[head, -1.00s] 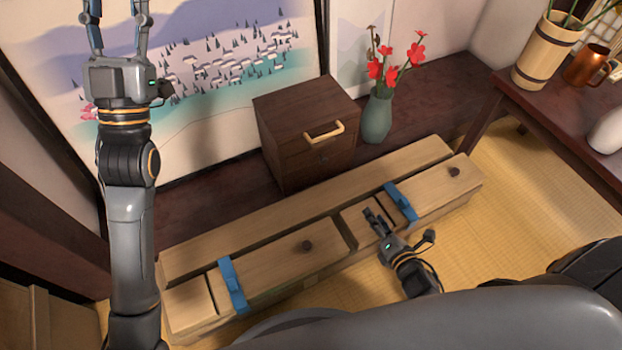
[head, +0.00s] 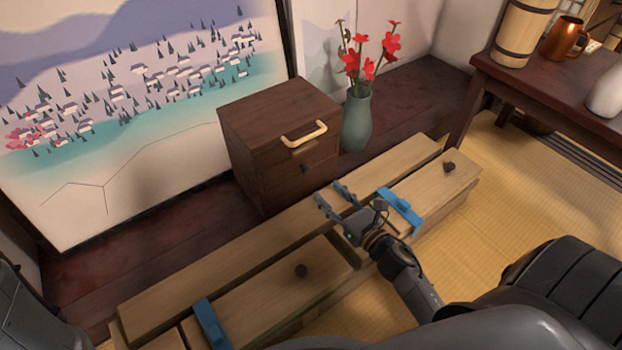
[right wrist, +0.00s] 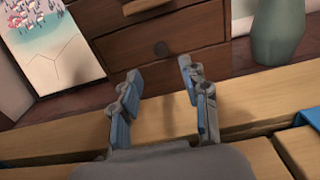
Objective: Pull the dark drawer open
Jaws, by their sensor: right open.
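A dark brown cabinet (head: 245,140) stands behind the long wooden boxes. My left gripper is out of view.
Long pale wooden boxes (head: 240,252) with blue clips (head: 400,212) and dark knobs lie before the cabinet. A green vase (head: 356,122) with red flowers stands close to its right. A dark table (head: 535,75) is at the right; the tatami (head: 510,220) before it is clear.

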